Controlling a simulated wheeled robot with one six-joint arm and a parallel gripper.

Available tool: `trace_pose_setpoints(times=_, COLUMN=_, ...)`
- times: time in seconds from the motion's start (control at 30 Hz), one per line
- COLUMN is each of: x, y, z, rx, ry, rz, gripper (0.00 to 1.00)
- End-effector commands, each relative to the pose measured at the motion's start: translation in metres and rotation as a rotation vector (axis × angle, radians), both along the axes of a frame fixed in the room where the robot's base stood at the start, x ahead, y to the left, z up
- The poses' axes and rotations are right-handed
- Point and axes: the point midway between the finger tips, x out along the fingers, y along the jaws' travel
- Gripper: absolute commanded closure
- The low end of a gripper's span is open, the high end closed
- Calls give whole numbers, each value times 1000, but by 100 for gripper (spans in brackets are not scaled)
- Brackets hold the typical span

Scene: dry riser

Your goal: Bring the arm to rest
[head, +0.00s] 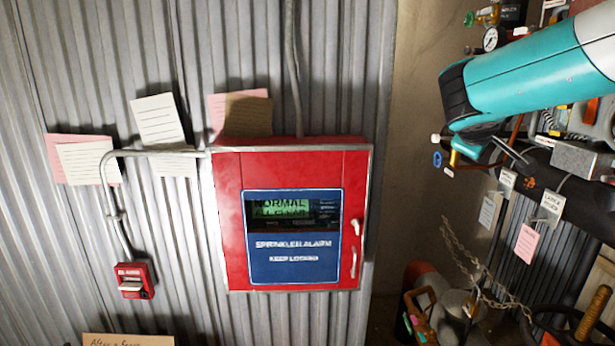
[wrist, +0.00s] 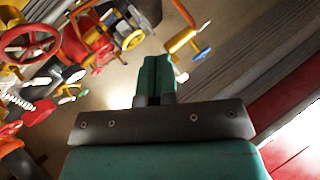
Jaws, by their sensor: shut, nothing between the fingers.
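My gripper (wrist: 158,62) shows in the wrist view, its two teal fingers together with nothing between them. Its tips point toward a plain tan surface and touch nothing that I can see. In the head view my teal arm reaches in from the upper right, in front of the pipework and hanging tags. I cannot clearly make out the fingers in the head view.
A red sprinkler alarm cabinet (head: 290,165) is on the corrugated wall, its display lit green. A small red call box (head: 134,281) is lower left. Around my gripper are a red handwheel (wrist: 30,42) and a yellow valve with a blue handle (wrist: 183,40). A chain (head: 462,250) hangs lower right.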

Motion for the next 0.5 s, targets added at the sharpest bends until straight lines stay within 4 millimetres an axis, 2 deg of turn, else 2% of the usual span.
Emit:
trace_pose_setpoints(times=0.03, x=-11, y=11, z=-19, rx=76, ry=21, rz=30, gripper=100)
trace_pose_setpoints(times=0.17, x=-50, y=51, z=-64, rx=307, ry=113, rz=108, gripper=100)
trace_pose_setpoints(times=0.27, x=-100, y=90, z=-103, rx=507, ry=231, rz=164, gripper=100)
trace_pose_setpoints(times=0.37, x=-162, y=128, z=-140, rx=686, ry=379, rz=200, gripper=100)
trace_pose_setpoints(times=0.4, x=-189, y=141, z=-152, rx=747, ry=443, rz=211, gripper=100)
trace_pose_setpoints(times=0.5, x=-254, y=168, z=-177, rx=868, ry=598, rz=224, gripper=100)
